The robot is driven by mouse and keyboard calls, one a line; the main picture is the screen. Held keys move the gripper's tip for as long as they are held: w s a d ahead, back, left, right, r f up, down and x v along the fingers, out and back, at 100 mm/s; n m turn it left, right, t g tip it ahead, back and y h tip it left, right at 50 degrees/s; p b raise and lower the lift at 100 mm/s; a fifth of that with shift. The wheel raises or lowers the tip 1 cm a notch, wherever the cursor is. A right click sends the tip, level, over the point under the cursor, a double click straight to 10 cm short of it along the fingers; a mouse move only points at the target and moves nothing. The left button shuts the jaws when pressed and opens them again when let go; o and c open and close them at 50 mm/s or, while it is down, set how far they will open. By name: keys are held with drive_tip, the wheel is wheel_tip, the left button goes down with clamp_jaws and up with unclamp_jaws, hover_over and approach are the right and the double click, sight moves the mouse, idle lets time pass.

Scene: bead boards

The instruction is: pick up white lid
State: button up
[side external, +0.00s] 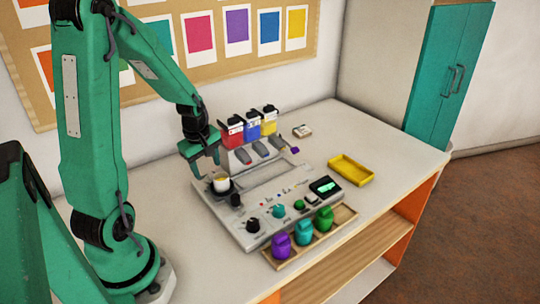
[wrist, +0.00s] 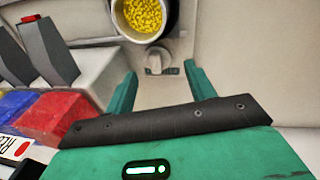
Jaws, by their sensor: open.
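My gripper (side external: 203,162) is open and empty, above the back left part of the grey machine (side external: 262,215). In the wrist view my gripper (wrist: 160,72) has its two green fingers spread. A pale round knob-like piece (wrist: 155,61) shows between and just beyond the fingertips; I cannot tell if it is the white lid. An open cup of yellow beads (wrist: 143,15) stands beyond it, and the cup (side external: 221,184) shows below my gripper in the side view. A small whitish block (side external: 302,131) lies at the back of the table; its kind is unclear.
Red, blue and yellow bead hoppers (side external: 251,127) stand right of my gripper. A wooden tray (side external: 345,217) with purple, teal and green jars lies at the front. A yellow tray (side external: 350,170) lies on the right. The table's right side (side external: 400,155) is clear.

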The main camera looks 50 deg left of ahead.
sight(209, 174)
drive_tip(key=shift+w+a+f, duration=0.1)
drive_tip(key=shift+w+f, duration=0.1)
drive_tip(key=shift+f, duration=1.4)
drive_tip(key=c, duration=1)
